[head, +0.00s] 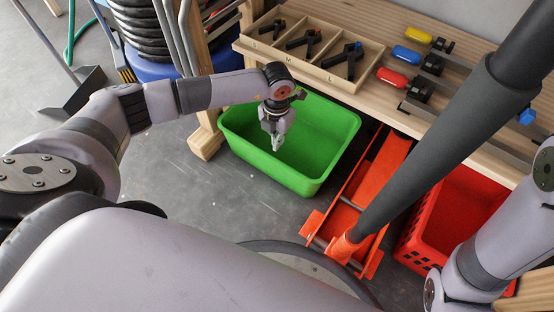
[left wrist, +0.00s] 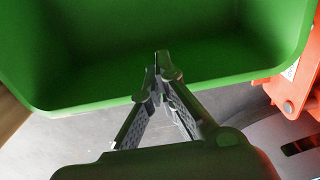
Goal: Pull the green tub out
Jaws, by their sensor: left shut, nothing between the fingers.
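The green tub (head: 310,126) stands on the grey floor, partly under the front of the workbench. It looks empty. In the head view my left gripper (head: 277,146) points down at the tub's near left wall. In the left wrist view my left gripper (left wrist: 158,62) is shut, with its fingertips together in front of the green tub (left wrist: 200,78) near its rim. Nothing is between the fingers. I cannot tell whether the fingertips touch the tub. My right gripper is out of view.
An orange floor jack (head: 362,195) with a long dark handle stands right of the tub. A red crate (head: 449,208) is further right. The workbench (head: 400,20) holds a wooden tray of clamps (head: 311,46). Bare floor (head: 190,190) lies at the tub's near left.

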